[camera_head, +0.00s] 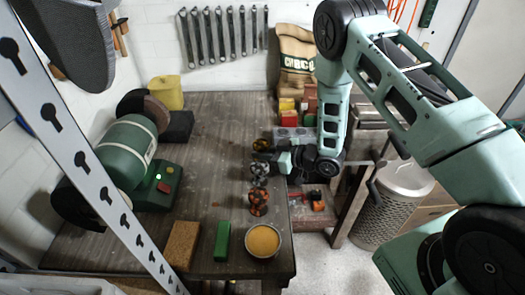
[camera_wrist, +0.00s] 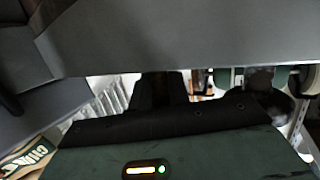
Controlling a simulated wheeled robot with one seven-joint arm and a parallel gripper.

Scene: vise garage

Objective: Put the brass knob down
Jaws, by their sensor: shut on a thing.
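The brass knob (camera_head: 261,145) shows as a small dark-yellow piece in the head view, at the right part of the wooden bench. My gripper (camera_head: 262,158) reaches in from the right, low over the bench edge, with its fingertips at the knob. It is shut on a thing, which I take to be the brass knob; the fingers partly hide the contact. I cannot tell whether the knob touches the bench top. In the wrist view the dark fingers (camera_wrist: 160,90) show, but no knob can be made out.
A grey handwheel-like knob (camera_head: 260,172) and a copper-red one (camera_head: 258,201) stand close in front of my gripper. The bench (camera_head: 215,150) is clear to the left. A yellow-filled bowl (camera_head: 263,241), green block (camera_head: 222,241) and brown block (camera_head: 182,244) are at the front; a green grinder (camera_head: 127,150) is left.

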